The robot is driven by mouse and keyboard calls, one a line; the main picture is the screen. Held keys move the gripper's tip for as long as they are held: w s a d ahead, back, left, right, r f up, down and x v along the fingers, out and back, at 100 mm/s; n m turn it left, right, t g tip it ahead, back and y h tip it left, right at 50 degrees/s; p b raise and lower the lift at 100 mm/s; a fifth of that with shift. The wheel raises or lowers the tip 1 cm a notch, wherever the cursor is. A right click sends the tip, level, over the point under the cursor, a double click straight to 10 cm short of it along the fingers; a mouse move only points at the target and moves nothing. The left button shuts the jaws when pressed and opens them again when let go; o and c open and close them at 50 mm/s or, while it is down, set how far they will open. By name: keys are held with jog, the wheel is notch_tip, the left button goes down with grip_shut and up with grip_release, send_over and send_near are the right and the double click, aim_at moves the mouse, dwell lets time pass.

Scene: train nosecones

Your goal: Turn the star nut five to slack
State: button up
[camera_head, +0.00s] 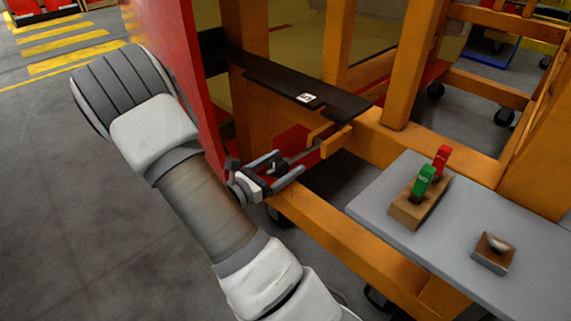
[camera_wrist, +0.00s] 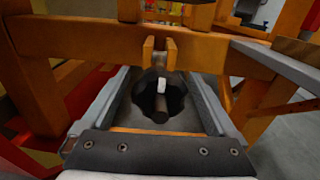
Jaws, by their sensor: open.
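The star nut (camera_wrist: 146,97) is a dark, lobed knob with a white mark on its face, seen in the wrist view. A rod end shows at its centre, and an orange forked bracket (camera_wrist: 148,52) stands behind it. My gripper (camera_wrist: 159,74) is open, with one finger on each side of the nut. A gap shows between each finger and the lobes. In the head view my gripper (camera_head: 290,161) is at the end of a thin rod leading to the orange bracket (camera_head: 336,140). The nut is mostly hidden there between the fingers.
A black plate (camera_head: 340,99) with a white tag (camera_head: 306,98), its mark unclear, lies above the rod. Orange frame beams surround it. A red panel (camera_head: 185,60) is close beside my arm. A grey shelf (camera_head: 455,250) at right carries red and green levers and a small knob block.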

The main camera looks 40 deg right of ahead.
jog(key=shift+d, duration=0.55)
jog(key=c, duration=1.4)
jog(key=shift+r+p, duration=0.1)
jog(key=shift+p, duration=0.2)
